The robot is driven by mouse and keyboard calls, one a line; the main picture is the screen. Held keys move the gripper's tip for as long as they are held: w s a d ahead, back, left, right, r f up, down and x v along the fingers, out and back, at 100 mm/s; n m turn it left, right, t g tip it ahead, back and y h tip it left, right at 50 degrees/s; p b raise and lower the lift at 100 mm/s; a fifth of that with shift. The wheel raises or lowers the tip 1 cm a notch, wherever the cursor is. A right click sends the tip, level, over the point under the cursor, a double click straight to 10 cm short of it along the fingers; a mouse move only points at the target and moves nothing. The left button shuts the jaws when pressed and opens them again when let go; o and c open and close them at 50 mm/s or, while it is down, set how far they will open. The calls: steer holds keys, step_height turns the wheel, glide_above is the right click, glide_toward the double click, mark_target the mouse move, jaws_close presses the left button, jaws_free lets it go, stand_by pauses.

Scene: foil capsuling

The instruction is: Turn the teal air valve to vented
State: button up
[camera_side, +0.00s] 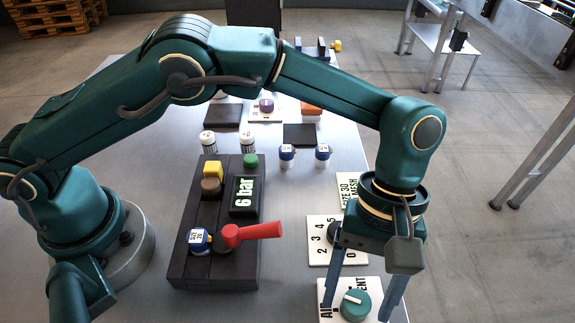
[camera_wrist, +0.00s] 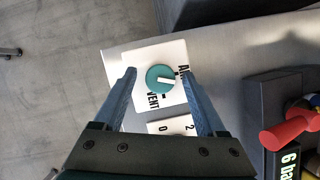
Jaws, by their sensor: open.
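The teal air valve (camera_side: 356,306) is a round knob with a white pointer bar on a white plate lettered AIR and VENT. In the wrist view the valve (camera_wrist: 161,79) is near the middle. Its pointer is on the side toward the AIR lettering, not toward VENT. My gripper (camera_side: 356,312) points down with its blue fingers open on either side of the knob in both views. In the wrist view my gripper (camera_wrist: 159,69) shows clear gaps on both sides. I cannot tell the fingertips' height over the plate.
A numbered dial plate (camera_side: 322,254) lies just behind the valve plate. A dark block (camera_side: 180,262) with a red lever (camera_side: 250,233) and a 6 bar display (camera_side: 244,196) stands to the left. Small white bottles with blue caps (camera_side: 287,154) stand farther back. The table edge is close on the right.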

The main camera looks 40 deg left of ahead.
steer(key=w+a+r+n+t, duration=0.1)
steer(key=w+a+r, duration=0.15)
steer(key=r, duration=0.25)
steer(key=w+a+r+t+h, duration=0.1)
steer(key=w+a+r, duration=0.15)
steer(key=r, duration=0.25)
steer(key=w+a+r+n+t, duration=0.1)
steer(key=a+r, duration=0.2)
steer(key=r, duration=0.2)
steer(key=s+a+r+m+t, duration=0.1)
steer(key=s+a+r+t, duration=0.1)
steer(key=a, duration=0.5)
steer(key=s+a+r+t+y, duration=0.1)
steer(key=s+a+r+t, duration=0.2)
steer(key=a, duration=0.5)
steer(key=shift+s+m, duration=0.3)
steer(key=shift+m, duration=0.1)
steer(key=shift+f, duration=0.1)
